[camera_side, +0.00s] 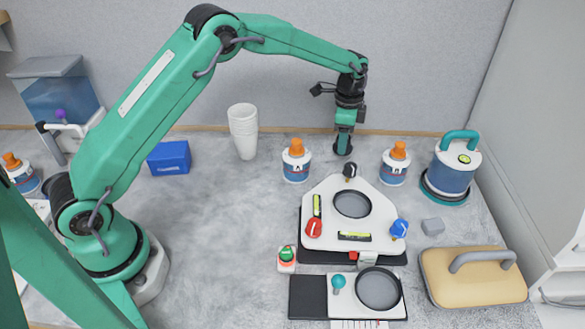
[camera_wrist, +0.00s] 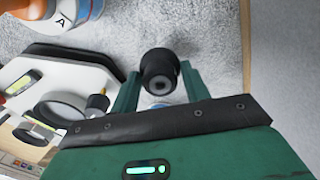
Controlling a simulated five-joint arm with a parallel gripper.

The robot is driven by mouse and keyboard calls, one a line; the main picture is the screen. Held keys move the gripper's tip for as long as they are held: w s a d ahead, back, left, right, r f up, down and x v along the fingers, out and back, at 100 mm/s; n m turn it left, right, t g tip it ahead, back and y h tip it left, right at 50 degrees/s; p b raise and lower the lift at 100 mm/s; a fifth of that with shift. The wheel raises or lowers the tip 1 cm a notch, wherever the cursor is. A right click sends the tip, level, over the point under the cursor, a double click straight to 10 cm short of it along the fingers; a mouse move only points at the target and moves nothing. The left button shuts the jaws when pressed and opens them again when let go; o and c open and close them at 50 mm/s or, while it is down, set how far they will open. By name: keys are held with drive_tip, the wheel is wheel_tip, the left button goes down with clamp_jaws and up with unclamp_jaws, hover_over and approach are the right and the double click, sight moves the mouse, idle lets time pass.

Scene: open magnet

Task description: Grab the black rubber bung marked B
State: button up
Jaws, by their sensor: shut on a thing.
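A black rubber bung (camera_wrist: 160,72) sits between the fingertips of my gripper (camera_wrist: 160,88) in the wrist view. A square hole shows in its end; no letter B can be read on it. In the side view my gripper (camera_side: 344,138) points down at the back of the table, between two orange-capped bottles. The black bung (camera_side: 343,149) shows at its tips, low over the grey surface. I cannot tell whether it touches the table. My gripper is shut on the bung.
Bottle A (camera_side: 296,165) stands left of my gripper and another orange-capped bottle (camera_side: 394,168) right of it. A white device (camera_side: 330,195) with a round ring and coloured knobs lies in front. Stacked white cups (camera_side: 243,130) stand further left. A teal-handled canister (camera_side: 452,175) stands right.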

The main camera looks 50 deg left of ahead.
wheel_tip(320, 180, up, 6)
idle(0.4)
drive_tip(key=shift+a, duration=0.1)
idle(0.4)
